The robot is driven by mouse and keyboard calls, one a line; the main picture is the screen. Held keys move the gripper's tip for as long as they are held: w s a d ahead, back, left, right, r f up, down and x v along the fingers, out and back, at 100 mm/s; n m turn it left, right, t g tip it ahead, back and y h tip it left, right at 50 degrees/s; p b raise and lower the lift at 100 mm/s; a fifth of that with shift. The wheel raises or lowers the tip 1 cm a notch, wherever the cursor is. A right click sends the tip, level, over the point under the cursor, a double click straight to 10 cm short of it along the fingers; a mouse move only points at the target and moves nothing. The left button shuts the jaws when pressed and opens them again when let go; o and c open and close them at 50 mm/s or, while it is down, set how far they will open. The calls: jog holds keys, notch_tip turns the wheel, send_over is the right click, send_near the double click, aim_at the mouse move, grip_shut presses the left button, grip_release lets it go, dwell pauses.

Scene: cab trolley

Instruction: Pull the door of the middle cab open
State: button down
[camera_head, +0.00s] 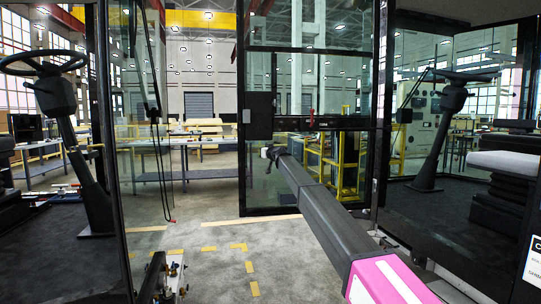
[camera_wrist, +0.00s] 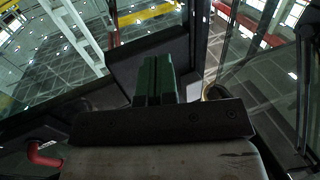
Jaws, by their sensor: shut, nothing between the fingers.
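A tall glass door (camera_head: 315,85) with a black frame stands in the middle of the head view, at the left side of the right-hand cab (camera_head: 440,195). It appears swung out from that cab, whose dark floor shows beside it. A black lock box (camera_head: 259,112) sits on the door's left edge. My arm reaches across the door's lower part. My gripper (camera_head: 268,153) is small there, just below the lock box. In the wrist view, my gripper's green fingers (camera_wrist: 154,65) are together and empty, in front of a dark box-like part (camera_wrist: 150,60). Contact cannot be told.
A left-hand cab with a steering wheel (camera_head: 43,63) stands at the left. A seat (camera_head: 508,162) and steering column (camera_head: 440,130) are in the right-hand cab. A long workbench (camera_head: 190,145) stands behind.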

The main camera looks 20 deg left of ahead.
jog(key=x, duration=0.5)
jog(key=shift+w+d, duration=0.2)
jog(key=shift+w, duration=0.3)
jog(key=shift+s+d, duration=0.1)
jog(key=s+d, duration=0.8)
jog(key=s, duration=0.4)
jog(key=s+d+f+m+g+h, duration=0.1)
jog(key=s+d+f+h, duration=0.15)
jog(key=d+f, duration=1.05)
jog(key=s+d+f+m+g+h, duration=0.2)
jog(key=s+d+f, duration=0.1)
jog(key=d+f, duration=1)
jog(key=s+d+f+m+g+h, duration=0.1)
jog(key=s+d+f+h, duration=0.15)
jog(key=d+f, duration=1.05)
jog(key=s+d+f+m+g+h, duration=0.2)
jog(key=s+d+f, duration=0.3)
jog(key=s+d, duration=0.5)
jog(key=s+d+f+m+g+h, duration=0.2)
jog(key=s+d+f, duration=0.3)
jog(key=s+d, duration=0.6)
jog(key=s+d+f+m+g+h, duration=0.2)
jog(key=s+d+f, duration=0.3)
jog(key=s+d, duration=0.5)
jog(key=d+h, duration=0.1)
jog(key=d, duration=0.6)
jog(key=shift+s+d+m+g, duration=0.3)
jog(key=shift+d+g, duration=0.1)
